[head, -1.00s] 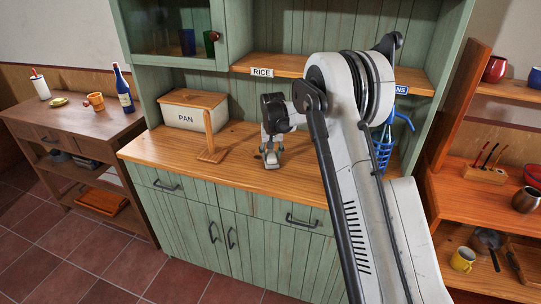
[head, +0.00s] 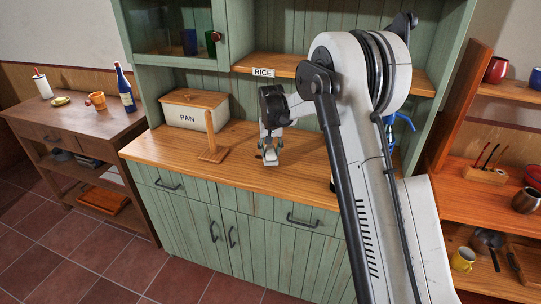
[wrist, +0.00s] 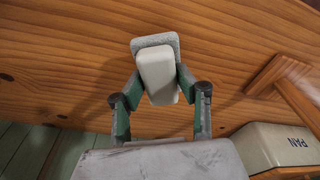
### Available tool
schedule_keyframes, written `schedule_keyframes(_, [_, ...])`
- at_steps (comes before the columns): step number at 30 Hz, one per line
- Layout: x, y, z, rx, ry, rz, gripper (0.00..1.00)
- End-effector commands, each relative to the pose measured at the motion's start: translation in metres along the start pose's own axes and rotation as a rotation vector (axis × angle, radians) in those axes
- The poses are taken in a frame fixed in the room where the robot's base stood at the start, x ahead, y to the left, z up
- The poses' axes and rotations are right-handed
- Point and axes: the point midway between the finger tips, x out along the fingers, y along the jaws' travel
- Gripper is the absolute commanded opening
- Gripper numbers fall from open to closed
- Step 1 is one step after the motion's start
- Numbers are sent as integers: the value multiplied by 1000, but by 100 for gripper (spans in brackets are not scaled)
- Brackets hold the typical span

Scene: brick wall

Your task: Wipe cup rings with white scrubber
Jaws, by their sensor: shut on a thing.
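The white scrubber (wrist: 158,77), a white block with a grey pad along its far side, is between the fingers of my gripper (wrist: 160,88) in the wrist view. The gripper is shut on it. In the head view my gripper (head: 270,150) points down over the wooden counter (head: 240,170) of the green cabinet, right of the wooden stand. The scrubber is very small there and mostly hidden by the fingers. I cannot tell whether its pad touches the wood. No cup ring shows clearly; the dark spots on the wood in the wrist view look like knots.
A wooden stand (head: 211,140) and a box marked PAN (head: 193,110) are on the counter, left of my gripper. A shelf (head: 275,66) with a RICE label hangs above. My arm hides much of the counter's right part.

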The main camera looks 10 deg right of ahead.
Motion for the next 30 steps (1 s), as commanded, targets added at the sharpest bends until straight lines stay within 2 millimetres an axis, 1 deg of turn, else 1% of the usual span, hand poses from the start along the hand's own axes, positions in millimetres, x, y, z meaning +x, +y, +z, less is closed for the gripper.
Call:
schedule_keyframes(1, [-6,0,-1,0,0,0,3])
schedule_keyframes(6, [-22,0,-3,0,0,0,3])
schedule_keyframes(13, [-39,0,-6,0,0,0,3])
schedule_keyframes(17, [-42,0,-6,0,0,0,3])
schedule_keyframes(30, [-42,0,-6,0,0,0,3])
